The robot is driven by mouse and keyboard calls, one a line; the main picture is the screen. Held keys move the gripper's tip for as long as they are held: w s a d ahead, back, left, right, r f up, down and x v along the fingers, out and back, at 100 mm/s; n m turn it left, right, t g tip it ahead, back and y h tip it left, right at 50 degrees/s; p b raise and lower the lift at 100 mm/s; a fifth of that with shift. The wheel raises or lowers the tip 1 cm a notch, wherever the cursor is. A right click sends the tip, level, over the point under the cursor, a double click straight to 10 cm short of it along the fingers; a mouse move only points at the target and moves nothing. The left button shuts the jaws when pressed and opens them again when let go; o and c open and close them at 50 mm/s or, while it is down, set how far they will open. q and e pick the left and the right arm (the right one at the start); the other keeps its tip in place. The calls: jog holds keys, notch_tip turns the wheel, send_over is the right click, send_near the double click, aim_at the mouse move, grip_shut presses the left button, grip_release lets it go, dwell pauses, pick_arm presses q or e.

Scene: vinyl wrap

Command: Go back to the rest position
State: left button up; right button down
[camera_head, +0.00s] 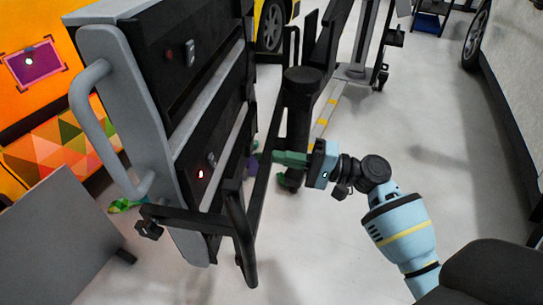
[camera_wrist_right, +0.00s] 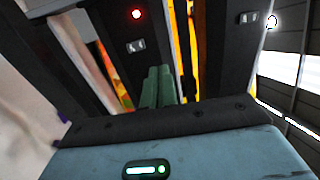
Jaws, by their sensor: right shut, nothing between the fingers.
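My right gripper (camera_head: 280,157) comes in from the right on its light blue arm (camera_head: 400,228). Its green fingers point left, towards the dark side of a tall cabinet or cart. The right wrist view shows the green fingers (camera_wrist_right: 158,88) closed together with nothing between them. They point at dark panels with a red light. I cannot tell whether the fingers touch anything. My left gripper does not show clearly in either view.
A black and grey cart (camera_head: 190,130) with a grey handle (camera_head: 90,120) fills the left middle. A black frame (camera_head: 245,240) sticks out at its lower front. A grey panel (camera_head: 60,240) stands lower left. Vehicles stand behind and at right. Pale floor (camera_head: 420,140) is free at right.

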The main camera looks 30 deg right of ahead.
dwell(0.6)
jog(key=s+a+f+n+g+h+p, duration=0.1)
jog(key=s+f+h+p, duration=0.5)
jog(key=s, duration=0.4)
jog(key=s+a+f+g+h+p, duration=0.1)
jog(key=s+f+g+h+p, duration=0.15)
jog(key=s+f+p, duration=0.6)
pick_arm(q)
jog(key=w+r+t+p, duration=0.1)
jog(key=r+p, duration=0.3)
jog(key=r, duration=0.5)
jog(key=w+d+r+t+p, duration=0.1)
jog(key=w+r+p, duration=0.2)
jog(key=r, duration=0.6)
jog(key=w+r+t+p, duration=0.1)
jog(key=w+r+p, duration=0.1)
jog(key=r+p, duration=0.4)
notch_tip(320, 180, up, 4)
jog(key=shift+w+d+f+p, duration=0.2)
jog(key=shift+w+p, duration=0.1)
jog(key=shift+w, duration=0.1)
pick_arm(e)
jog(key=s+a+r+n+h, duration=0.1)
jog(key=s+r+n, duration=0.3)
jog(key=s, duration=0.6)
jog(key=s+a+r+n+t+h, duration=0.1)
jog(key=s+r+n+h, duration=0.3)
jog(key=s+r, duration=0.4)
jog(key=s, duration=0.3)
jog(key=shift+r, duration=0.35)
